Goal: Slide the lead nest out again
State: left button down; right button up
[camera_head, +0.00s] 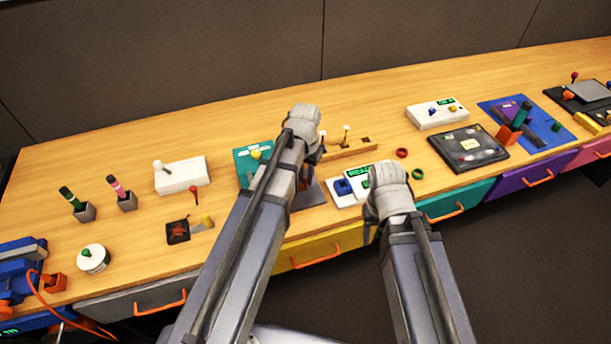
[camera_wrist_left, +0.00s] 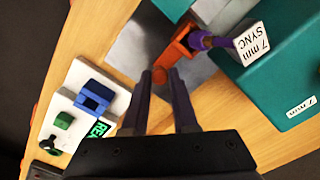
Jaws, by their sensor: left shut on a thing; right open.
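My left gripper (camera_wrist_left: 170,75) is shut on a small orange handle (camera_wrist_left: 162,75), which appears to belong to the orange lead nest (camera_wrist_left: 180,43). A purple lead (camera_wrist_left: 210,40) runs from the nest towards a white block marked "7 mm SYNC" (camera_wrist_left: 250,44) on a teal box (camera_wrist_left: 290,75). I cannot tell how far the nest is in.
A white unit (camera_head: 342,199) with a blue part and green display stands right of the teal box. A wooden rail (camera_head: 350,150) is behind. Pen holders (camera_head: 86,213) stand at left; a dark tray (camera_head: 469,148) lies at right.

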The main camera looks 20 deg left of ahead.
pick_arm(q)
jog(key=shift+w+d, duration=0.1)
dwell(0.6)
jog(key=shift+w+d, duration=0.55)
jog(key=shift+d, duration=0.3)
jog(key=shift+w+d, duration=0.6)
jog(key=shift+d, duration=0.2)
jog(key=shift+w+d, duration=0.55)
jog(key=shift+d, duration=0.3)
jog(key=c, duration=0.7)
grip_release()
jog(key=shift+d, duration=0.1)
